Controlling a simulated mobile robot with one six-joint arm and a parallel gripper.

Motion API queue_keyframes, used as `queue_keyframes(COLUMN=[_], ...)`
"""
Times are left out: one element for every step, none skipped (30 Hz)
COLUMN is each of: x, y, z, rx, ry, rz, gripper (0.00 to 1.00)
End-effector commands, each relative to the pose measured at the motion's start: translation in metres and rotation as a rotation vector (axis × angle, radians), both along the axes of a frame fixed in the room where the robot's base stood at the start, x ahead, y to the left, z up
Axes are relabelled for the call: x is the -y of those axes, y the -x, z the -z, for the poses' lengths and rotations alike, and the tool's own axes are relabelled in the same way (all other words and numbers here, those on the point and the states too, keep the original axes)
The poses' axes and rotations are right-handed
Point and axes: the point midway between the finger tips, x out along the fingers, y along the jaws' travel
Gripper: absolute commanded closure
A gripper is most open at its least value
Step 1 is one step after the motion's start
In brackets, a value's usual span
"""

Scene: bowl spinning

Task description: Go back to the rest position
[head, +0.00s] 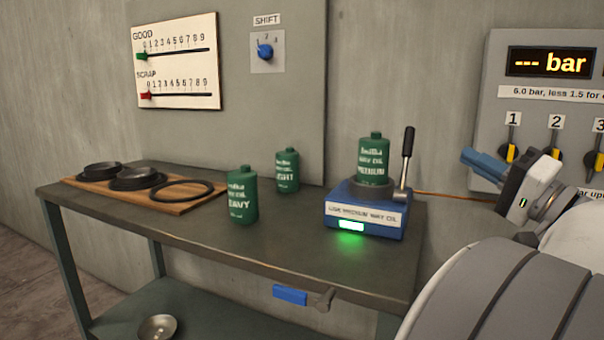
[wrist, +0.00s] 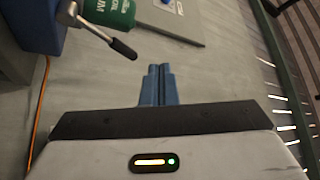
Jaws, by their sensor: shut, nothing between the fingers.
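My gripper (head: 467,155) is at the right in the head view, in front of the wall panel and to the right of the table, apart from everything on it. Its blue fingers are together and empty; they also show in the wrist view (wrist: 158,86). A green oil can (head: 373,155) stands upright in the blue device (head: 365,215), whose black-handled lever (head: 408,143) points up and whose front light glows green. The lever also shows at the top left of the wrist view (wrist: 122,48).
The table (head: 290,245) also holds a HEAVY can (head: 242,197), another green can (head: 287,171) and a wooden board (head: 200,203) with black rings. A panel (head: 555,90) with a "--- bar" display and numbered valves is on the wall. A metal bowl (head: 158,326) sits on the lower shelf.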

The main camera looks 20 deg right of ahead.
Motion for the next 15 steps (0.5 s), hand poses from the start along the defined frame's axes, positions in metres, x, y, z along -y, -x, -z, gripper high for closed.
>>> queue_keyframes(x=[-0.001, -0.002, -0.006, -0.010, -0.017, -0.029, -0.040, -0.052, -0.072, -0.087, -0.104, -0.125, -0.141, -0.155, -0.174], y=[0.000, -0.002, -0.005, -0.008, -0.013, -0.021, -0.028, -0.035, -0.043, -0.049, -0.053, -0.057, -0.058, -0.058, -0.056], z=[0.000, -0.001, -0.001, -0.002, -0.002, -0.002, -0.001, 0.001, 0.004, 0.008, 0.011, 0.018, 0.023, 0.028, 0.035], rx=[-0.002, -0.007, -0.023, -0.041, -0.067, -0.114, -0.159, -0.209, -0.288, -0.353, -0.419, -0.508, -0.574, -0.637, -0.721], ry=[0.000, -0.001, -0.004, -0.007, -0.011, -0.015, -0.020, -0.021, -0.021, -0.018, -0.010, 0.006, 0.020, 0.038, 0.069], rz=[-0.002, -0.005, -0.015, -0.027, -0.043, -0.072, -0.097, -0.126, -0.168, -0.199, -0.230, -0.270, -0.297, -0.321, -0.351], gripper=[1.00, 1.00, 1.00, 1.00, 1.00, 1.00, 1.00, 1.00, 1.00, 1.00, 1.00, 1.00, 1.00, 1.00, 1.00])
